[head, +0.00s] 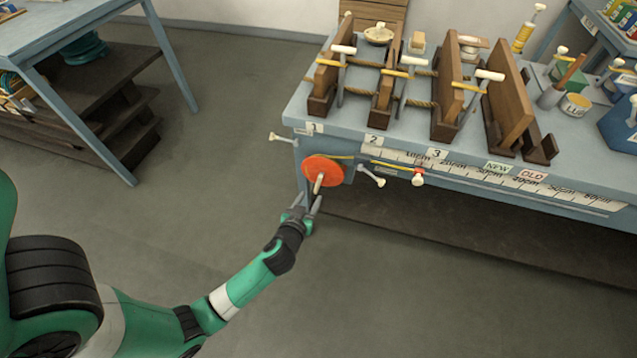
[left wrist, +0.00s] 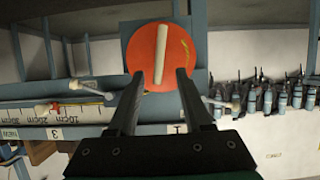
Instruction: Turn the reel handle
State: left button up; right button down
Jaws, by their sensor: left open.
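The reel is an orange-red disc (head: 322,171) on the front left corner of the blue workbench, with a pale handle (head: 319,183) sticking out from it. A yellow line runs from the reel to the right along the bench front. In the left wrist view the disc (left wrist: 142,58) fills the upper middle, with its handle (left wrist: 161,54) standing nearly upright. My left gripper (head: 307,202) is open and empty, just below and in front of the reel. In the left wrist view its fingers (left wrist: 162,80) reach toward the handle's lower end, with the handle between their lines. My right gripper is not in view.
The workbench (head: 460,148) carries wooden boards with ropes and pegs. A blue table (head: 75,40) stands at the upper left. The floor around my left arm is clear.

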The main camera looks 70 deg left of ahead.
aim_at(317, 185)
pick_arm(q)
jog(key=b+x, duration=0.3)
jog(key=x, duration=0.7)
jog(key=shift+w, duration=0.1)
jog(key=shift+c, duration=0.3)
